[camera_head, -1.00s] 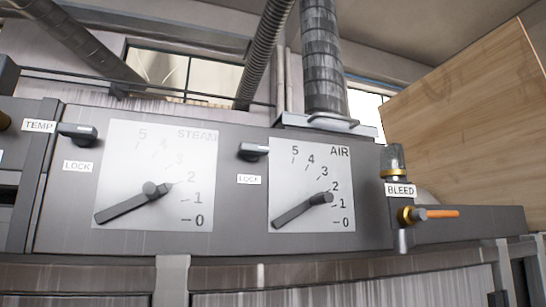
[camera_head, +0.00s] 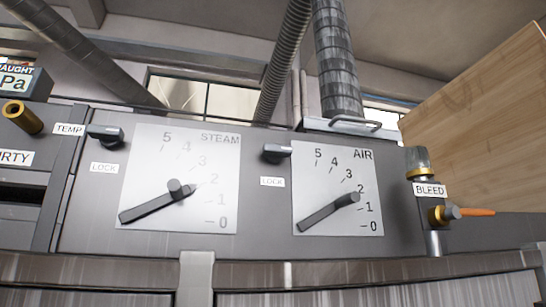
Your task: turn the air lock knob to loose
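The air lock knob (camera_head: 276,153) is a small dark knob with a grey tip at the upper left corner of the white AIR dial plate (camera_head: 361,178). It points sideways, to the right. A white LOCK label (camera_head: 272,182) sits just below it. The AIR dial has a long dark lever (camera_head: 328,213) pointing to the lower left, with its short tip near 1 to 2. Neither of my grippers is in view.
To the left is the STEAM dial (camera_head: 218,160) with its own lock knob (camera_head: 105,135) and lever. At the right are the BLEED valve (camera_head: 438,215) with an orange handle and a wooden board (camera_head: 480,110). Pipes rise behind the panel.

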